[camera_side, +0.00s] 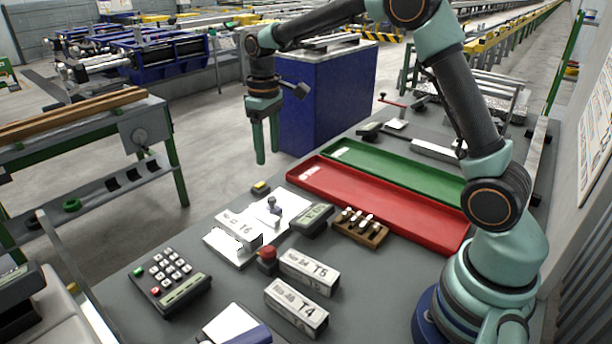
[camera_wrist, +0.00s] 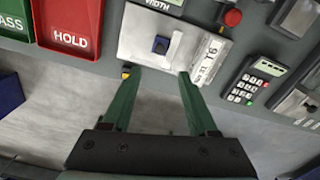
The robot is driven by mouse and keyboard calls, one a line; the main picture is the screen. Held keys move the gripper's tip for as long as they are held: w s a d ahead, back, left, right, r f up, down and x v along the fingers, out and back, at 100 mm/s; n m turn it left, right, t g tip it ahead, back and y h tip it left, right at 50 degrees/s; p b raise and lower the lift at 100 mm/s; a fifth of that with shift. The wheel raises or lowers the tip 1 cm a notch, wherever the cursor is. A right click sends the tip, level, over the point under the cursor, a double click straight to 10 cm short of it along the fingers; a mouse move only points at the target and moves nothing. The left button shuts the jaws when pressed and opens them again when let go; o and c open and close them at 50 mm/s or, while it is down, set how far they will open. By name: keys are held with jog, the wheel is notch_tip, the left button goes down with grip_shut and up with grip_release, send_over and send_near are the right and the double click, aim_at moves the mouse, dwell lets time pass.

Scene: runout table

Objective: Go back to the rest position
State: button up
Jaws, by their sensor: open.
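My gripper (camera_side: 266,142) hangs at the end of my raised arm, pointing down, above the far left edge of the table. Its two green fingers are apart with nothing between them. In the wrist view the open gripper (camera_wrist: 158,88) reaches toward a metal plate with a blue knob (camera_wrist: 160,45) and a block marked T6 (camera_wrist: 208,60). In the side view the T6 block (camera_side: 238,228) sits on the table beside the small knob (camera_side: 272,206), and my gripper is well above and apart from them.
A red tray (camera_side: 400,222) and a green tray (camera_side: 440,182) lie on the table. Blocks T5 (camera_side: 310,272) and T4 (camera_side: 296,306), a red button (camera_side: 267,258), a keypad (camera_side: 165,280) and a wooden rack (camera_side: 347,232) stand nearer. A blue cabinet (camera_side: 325,105) stands behind.

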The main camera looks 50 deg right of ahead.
jog(key=s+a+r+m+t, duration=0.1)
jog(key=s+a+r+t, duration=0.15)
jog(key=s+r, duration=0.65)
jog(key=s+f+m+t, duration=0.1)
jog(key=s+t, duration=0.2)
jog(key=s, duration=0.7)
jog(key=shift+s+f+m, duration=0.25)
jog(key=shift+m, duration=0.05)
